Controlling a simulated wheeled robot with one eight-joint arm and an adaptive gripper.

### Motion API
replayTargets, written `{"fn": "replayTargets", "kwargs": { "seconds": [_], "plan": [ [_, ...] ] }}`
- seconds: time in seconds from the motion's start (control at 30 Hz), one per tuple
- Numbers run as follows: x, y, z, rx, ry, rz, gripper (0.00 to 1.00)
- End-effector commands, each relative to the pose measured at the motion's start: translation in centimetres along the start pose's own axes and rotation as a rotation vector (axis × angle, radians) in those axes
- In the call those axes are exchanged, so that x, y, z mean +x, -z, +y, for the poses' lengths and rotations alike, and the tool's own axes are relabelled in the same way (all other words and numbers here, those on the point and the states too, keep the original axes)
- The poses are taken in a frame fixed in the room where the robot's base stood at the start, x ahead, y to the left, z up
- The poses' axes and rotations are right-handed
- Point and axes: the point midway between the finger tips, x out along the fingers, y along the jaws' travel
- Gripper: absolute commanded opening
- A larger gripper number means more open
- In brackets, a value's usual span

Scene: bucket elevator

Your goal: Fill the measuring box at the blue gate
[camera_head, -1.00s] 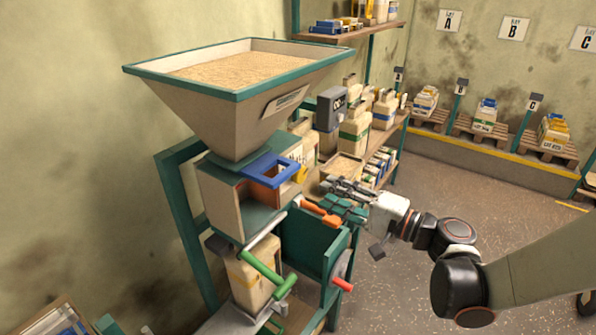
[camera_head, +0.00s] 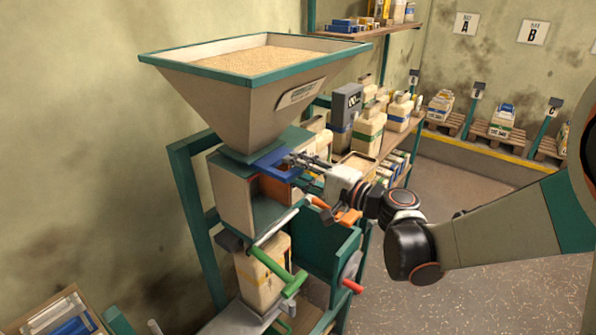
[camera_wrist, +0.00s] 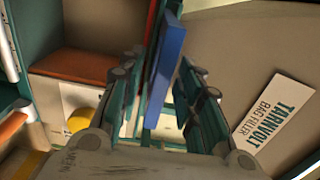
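The blue gate (camera_head: 264,164) sits below the grain-filled hopper (camera_head: 215,93). Its blue plate also shows edge-on in the wrist view (camera_wrist: 166,68). My gripper (camera_head: 294,160) is at the gate's right side. In the wrist view my gripper (camera_wrist: 163,90) is open, with the plate between its fingers. The left finger is close to the plate, and a gap shows on the right; contact is unclear. The box (camera_head: 234,196) below the gate, apparently the measuring box, shows an orange-brown inside (camera_head: 272,188). Its fill cannot be seen.
An orange handle (camera_head: 347,215) is just below my wrist. A green handle (camera_head: 278,268) and red knob (camera_head: 352,286) are lower on the machine. A bag (camera_head: 262,272) stands beneath. Shelves with containers (camera_head: 368,132) are behind; open floor lies right.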

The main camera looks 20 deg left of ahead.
Motion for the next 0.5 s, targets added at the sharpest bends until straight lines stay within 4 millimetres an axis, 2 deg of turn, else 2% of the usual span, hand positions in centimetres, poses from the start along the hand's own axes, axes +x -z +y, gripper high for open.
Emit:
{"fn": "replayTargets", "kwargs": {
  "seconds": [0.2,0.33,0.37,0.5],
  "plan": [
    [0.01,0.01,-0.02,0.000,0.000,0.000,0.33],
    [0.00,0.02,-0.01,0.000,0.000,0.000,0.03],
    [0.00,0.02,-0.01,0.000,0.000,0.000,0.00],
    [-0.01,0.02,-0.01,0.000,0.000,0.001,0.00]
  ]
}}
